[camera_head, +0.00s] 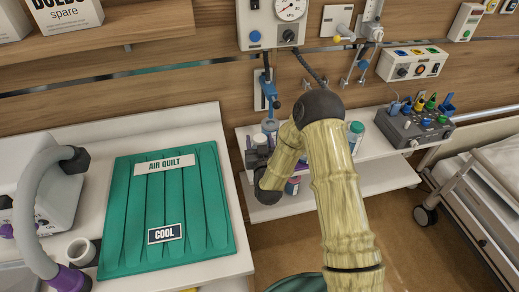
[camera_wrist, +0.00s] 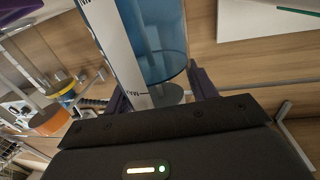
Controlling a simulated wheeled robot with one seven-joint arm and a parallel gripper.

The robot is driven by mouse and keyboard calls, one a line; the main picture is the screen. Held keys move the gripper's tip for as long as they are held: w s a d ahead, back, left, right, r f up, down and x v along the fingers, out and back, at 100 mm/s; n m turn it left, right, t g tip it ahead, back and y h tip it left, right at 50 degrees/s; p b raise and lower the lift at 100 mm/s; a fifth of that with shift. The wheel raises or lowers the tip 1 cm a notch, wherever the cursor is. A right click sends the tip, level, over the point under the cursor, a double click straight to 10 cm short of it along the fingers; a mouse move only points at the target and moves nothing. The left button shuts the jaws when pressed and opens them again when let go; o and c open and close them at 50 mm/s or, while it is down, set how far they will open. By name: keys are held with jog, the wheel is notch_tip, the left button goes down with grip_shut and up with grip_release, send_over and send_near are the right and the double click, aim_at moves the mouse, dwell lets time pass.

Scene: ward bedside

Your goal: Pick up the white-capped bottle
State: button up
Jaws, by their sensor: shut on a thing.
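My gripper (camera_wrist: 160,95) is shut on a clear blue bottle (camera_wrist: 162,40) with a white label strip. One dark finger stands on each side of it in the wrist view. The bottle's top runs out of that view, so I cannot see its cap there. In the head view my gripper (camera_head: 257,160) is at the left end of the bedside shelf, partly hidden by my arm. A pale bluish bottle top (camera_head: 270,126) shows just above it. I cannot tell whether the bottle touches the shelf.
A teal-capped bottle (camera_head: 355,135) stands on the white shelf (camera_head: 380,152) right of my arm. A grey device (camera_head: 415,128) with coloured plugs is further right. A green air quilt (camera_head: 195,215) lies on the left table. An orange-topped item (camera_wrist: 50,120) shows left in the wrist view.

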jog(key=shift+r, duration=0.15)
notch_tip(320, 180, up, 18)
jog(key=b, duration=0.2)
jog(key=shift+a, duration=0.1)
dwell(0.8)
